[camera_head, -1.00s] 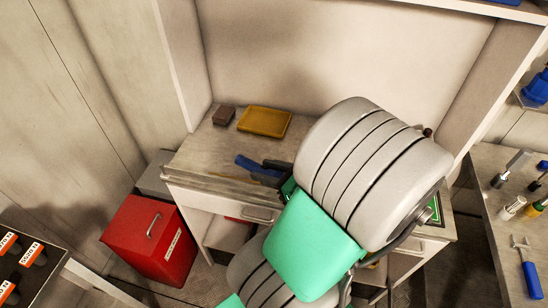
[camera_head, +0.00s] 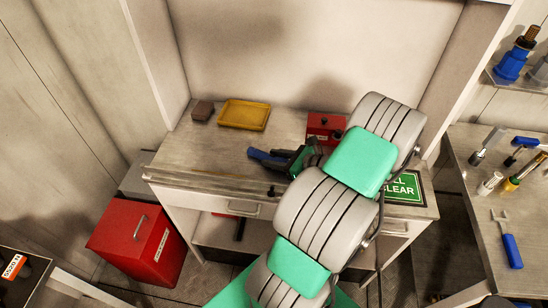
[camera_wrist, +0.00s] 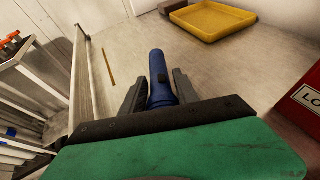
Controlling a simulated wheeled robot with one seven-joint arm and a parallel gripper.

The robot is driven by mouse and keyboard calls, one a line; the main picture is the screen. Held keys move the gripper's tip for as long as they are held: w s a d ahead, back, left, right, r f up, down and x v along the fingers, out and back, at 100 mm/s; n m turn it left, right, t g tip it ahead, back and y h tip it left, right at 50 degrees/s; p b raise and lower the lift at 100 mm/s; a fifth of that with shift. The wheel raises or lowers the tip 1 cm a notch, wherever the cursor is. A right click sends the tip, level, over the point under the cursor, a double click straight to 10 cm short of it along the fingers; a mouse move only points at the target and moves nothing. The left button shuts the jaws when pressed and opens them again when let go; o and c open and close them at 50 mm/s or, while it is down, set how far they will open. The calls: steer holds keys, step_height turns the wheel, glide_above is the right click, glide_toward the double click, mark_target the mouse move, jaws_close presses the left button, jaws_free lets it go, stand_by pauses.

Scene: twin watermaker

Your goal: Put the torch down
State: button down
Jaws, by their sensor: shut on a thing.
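The torch is blue and cylindrical, and it shows between the two dark fingers in the wrist view (camera_wrist: 160,80). My gripper (camera_wrist: 160,90) is shut on the torch, which points away from the palm. In the head view the blue torch (camera_head: 264,155) sticks out to the left of my gripper (camera_head: 285,158), over the desk (camera_head: 225,140). Whether the torch touches the desk top, I cannot tell. My arm hides part of the desk's right side.
A yellow tray (camera_head: 243,115) and a small brown block (camera_head: 203,111) lie at the desk's back left. A red box (camera_head: 325,127) stands behind my gripper. A green sign (camera_head: 405,188) lies at the right. The desk's left front is clear.

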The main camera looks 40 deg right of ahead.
steer(key=c, duration=0.9)
jaws_free()
steer(key=shift+s, duration=0.1)
steer(key=b+v, duration=0.1)
steer(key=v, duration=1.1)
steer(key=shift+a+r+b, duration=0.1)
steer(key=shift+b, duration=0.2)
